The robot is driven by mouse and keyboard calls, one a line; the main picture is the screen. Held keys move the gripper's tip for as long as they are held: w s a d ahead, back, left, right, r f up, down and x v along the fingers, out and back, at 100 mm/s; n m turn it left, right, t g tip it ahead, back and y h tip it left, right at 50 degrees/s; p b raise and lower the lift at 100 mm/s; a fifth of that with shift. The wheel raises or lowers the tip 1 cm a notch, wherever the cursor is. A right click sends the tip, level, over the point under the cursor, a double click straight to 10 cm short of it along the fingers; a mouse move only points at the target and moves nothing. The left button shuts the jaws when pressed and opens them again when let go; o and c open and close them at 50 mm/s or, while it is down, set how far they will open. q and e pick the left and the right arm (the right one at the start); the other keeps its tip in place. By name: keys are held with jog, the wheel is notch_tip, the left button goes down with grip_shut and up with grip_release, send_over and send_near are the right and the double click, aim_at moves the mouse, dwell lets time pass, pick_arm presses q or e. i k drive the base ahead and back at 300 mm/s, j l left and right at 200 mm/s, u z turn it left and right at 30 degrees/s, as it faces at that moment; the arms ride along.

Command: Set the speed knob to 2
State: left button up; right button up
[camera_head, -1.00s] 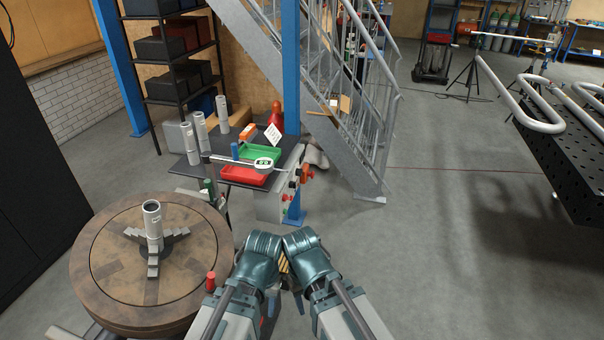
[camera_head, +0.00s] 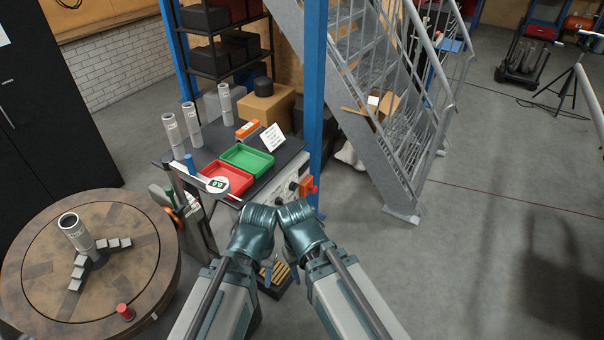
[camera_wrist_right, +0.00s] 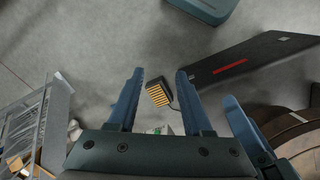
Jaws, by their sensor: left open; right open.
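A pale control panel (camera_head: 281,196) is on the front side of the dark workbench, partly hidden by my arms. Dark round knobs show on it, one of them a black knob (camera_head: 293,187); their markings are too small to read, so I cannot tell which is the speed knob or its setting. A red-orange switch box (camera_head: 308,187) is at the panel's right end. My left gripper (camera_head: 268,272) is open and empty, low in front of the panel, mostly hidden below my wrists. My right gripper (camera_wrist_right: 159,96) is open and empty in the right wrist view, pointing down over the floor.
A round wooden-topped turntable (camera_head: 135,245) with a grey tube stands at left. The bench carries a red tray (camera_head: 227,180), a green tray (camera_head: 247,160) and tubes. A blue post (camera_head: 315,90) and metal stairs (camera_head: 385,120) stand behind. A yellow-striped pedal (camera_wrist_right: 157,92) lies below.

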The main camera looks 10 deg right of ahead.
aim_at(293, 186)
jog(key=i+l+u, duration=0.15)
jog(key=l, duration=0.3)
jog(key=i+l+u, duration=0.1)
jog(key=l, duration=0.35)
jog(key=i+l+u, duration=0.15)
jog(key=l, duration=0.35)
jog(key=l+u, duration=0.15)
jog(key=l, duration=0.3)
